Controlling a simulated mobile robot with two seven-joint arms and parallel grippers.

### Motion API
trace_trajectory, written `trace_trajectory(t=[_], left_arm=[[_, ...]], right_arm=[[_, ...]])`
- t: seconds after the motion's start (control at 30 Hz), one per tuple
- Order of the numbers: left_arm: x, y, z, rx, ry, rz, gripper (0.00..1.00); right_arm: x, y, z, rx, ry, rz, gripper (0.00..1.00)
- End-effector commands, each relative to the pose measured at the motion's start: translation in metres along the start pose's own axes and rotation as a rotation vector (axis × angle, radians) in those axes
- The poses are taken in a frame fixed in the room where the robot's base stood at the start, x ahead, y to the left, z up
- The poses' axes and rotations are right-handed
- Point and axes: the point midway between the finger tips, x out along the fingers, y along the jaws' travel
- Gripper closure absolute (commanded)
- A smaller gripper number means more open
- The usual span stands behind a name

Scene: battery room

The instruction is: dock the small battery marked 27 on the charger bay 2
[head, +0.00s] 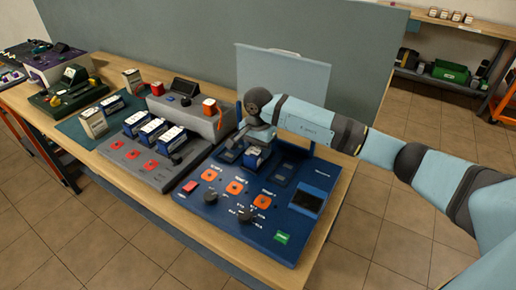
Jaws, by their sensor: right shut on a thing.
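My right gripper (260,137) reaches in from the right over the back part of the blue charger (215,200). It points down and is shut on a small battery (255,158), dark blue with a pale top. The battery is at or just above one of the dark bays in the charger's row; I cannot tell whether it is seated. Its number is too small to read, and the gripper hides part of it. Another dark bay (284,168) to its right looks empty. My left gripper is out of view.
A grey charger (140,172) with several batteries and red buttons stands to the left. Behind it is a grey box (205,118) with a red part. A green mat (75,131) lies further left. A blue-grey partition (180,50) rises behind the bench.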

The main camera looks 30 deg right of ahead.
Motion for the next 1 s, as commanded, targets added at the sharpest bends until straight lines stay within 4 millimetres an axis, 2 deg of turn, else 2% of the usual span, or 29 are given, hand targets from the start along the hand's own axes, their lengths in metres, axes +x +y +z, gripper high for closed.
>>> trace_trajectory(t=[0.4, 0.43, 0.47, 0.77, 1.0], left_arm=[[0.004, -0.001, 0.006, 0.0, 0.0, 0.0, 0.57], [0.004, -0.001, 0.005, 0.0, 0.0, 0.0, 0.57], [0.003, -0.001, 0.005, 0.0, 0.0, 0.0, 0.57], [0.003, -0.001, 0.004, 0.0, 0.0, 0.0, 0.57], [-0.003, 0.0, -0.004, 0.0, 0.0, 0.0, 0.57]], right_arm=[[0.008, 0.0, 0.0, 0.0, 0.0, -0.002, 0.98], [0.007, 0.0, 0.0, 0.0, 0.0, -0.002, 0.5], [0.007, 0.0, 0.0, 0.0, 0.0, -0.002, 0.44], [0.007, 0.0, 0.0, 0.0, 0.0, 0.001, 0.44], [-0.013, 0.0, 0.0, 0.001, 0.0, 0.0, 0.44]])
